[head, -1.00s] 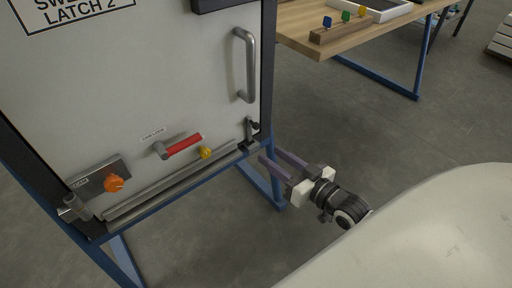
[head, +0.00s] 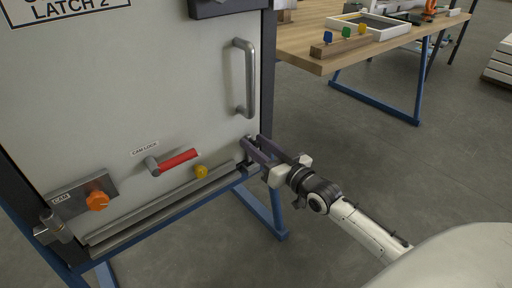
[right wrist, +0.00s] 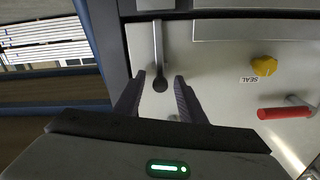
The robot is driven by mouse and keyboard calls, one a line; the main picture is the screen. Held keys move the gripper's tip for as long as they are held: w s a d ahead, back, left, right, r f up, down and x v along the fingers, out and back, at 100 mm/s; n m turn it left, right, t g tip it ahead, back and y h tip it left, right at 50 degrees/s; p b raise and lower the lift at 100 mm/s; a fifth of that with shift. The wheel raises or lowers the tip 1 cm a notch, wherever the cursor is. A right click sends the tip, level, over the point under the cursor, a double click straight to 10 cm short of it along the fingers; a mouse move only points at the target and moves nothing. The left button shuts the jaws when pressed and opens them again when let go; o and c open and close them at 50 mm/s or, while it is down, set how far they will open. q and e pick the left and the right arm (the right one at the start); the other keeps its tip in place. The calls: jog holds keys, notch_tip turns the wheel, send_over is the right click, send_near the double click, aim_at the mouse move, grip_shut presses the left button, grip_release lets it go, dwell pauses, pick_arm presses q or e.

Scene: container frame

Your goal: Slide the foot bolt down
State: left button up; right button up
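The foot bolt (right wrist: 158,45) is at the lower right corner of the pale door (head: 140,90). In the right wrist view it is a grey rod ending in a dark round knob (right wrist: 160,83). My right gripper (head: 254,142) is at that corner, mostly covering the bolt in the head view. In the right wrist view my right gripper (right wrist: 159,80) is open, with one finger on each side of the knob and gaps visible. Whether the knob lies fully at finger depth I cannot tell. My left gripper is not in view.
A red cam lock handle (head: 178,160), a yellow knob (head: 201,172) and an orange knob (head: 97,201) sit along the lower door. A grey pull handle (head: 250,80) is above the bolt. A wooden table (head: 310,55) stands behind right. Floor between is clear.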

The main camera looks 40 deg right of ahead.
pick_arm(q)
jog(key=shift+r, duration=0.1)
pick_arm(e)
jog(key=shift+w, duration=0.2)
grip_shut()
jog(key=shift+f, duration=0.35)
notch_tip(320, 180, down, 3)
jog(key=shift+s+r+b, duration=0.1)
jog(key=shift+r+b, duration=0.05)
jog(key=shift+b, duration=0.3)
grip_release()
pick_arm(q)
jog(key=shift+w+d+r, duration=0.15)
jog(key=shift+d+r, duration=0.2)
pick_arm(e)
jog(key=shift+r, duration=0.1)
